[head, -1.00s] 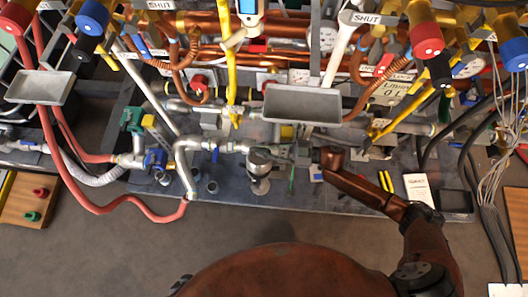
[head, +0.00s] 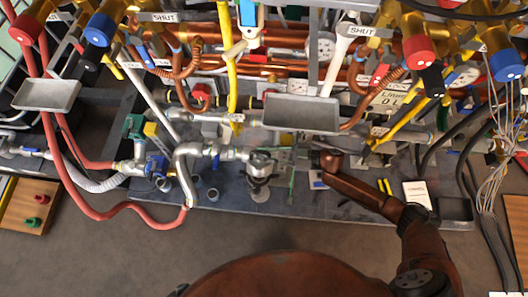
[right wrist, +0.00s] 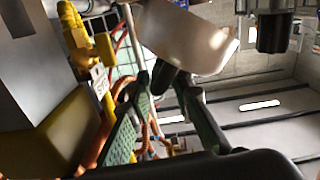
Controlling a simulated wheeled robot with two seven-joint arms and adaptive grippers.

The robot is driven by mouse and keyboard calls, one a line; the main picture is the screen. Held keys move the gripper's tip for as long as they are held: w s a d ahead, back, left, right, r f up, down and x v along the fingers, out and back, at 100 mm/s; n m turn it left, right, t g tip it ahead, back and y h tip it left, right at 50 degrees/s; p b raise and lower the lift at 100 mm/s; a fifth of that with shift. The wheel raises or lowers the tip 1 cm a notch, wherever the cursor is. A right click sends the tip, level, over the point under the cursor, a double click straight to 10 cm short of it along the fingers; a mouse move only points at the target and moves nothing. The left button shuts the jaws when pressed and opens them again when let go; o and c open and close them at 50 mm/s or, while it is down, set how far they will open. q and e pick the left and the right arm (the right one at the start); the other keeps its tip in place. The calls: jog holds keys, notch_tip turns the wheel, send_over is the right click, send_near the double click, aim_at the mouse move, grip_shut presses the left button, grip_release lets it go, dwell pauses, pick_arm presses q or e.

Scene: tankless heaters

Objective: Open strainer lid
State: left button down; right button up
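A grey metal strainer (head: 260,167) stands at the near edge of the dark bench in the head view, at the end of a silver pipe run. I cannot make out its lid clearly. My right gripper (head: 287,168) is just right of it, close beside it. In the right wrist view, the green-padded fingers of my right gripper (right wrist: 167,98) are apart. A pale, curved metal piece (right wrist: 190,35) with a dark part under it is just beyond the fingertips; I cannot tell whether they touch it. My left gripper is out of view.
A grey tray (head: 300,114) hangs above and behind the strainer. A bent silver pipe (head: 187,165) and a red hose (head: 105,208) lie to the left. The floor in front is clear.

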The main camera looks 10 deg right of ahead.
jog(key=shift+o, duration=1.3)
jog(key=shift+d+f, duration=0.1)
jog(key=shift+f, duration=0.4)
jog(key=shift+d+r, duration=0.1)
jog(key=shift+r, duration=0.05)
jog(key=shift+d, duration=0.3)
jog(key=v, duration=1.1)
jog(key=shift+s, duration=0.2)
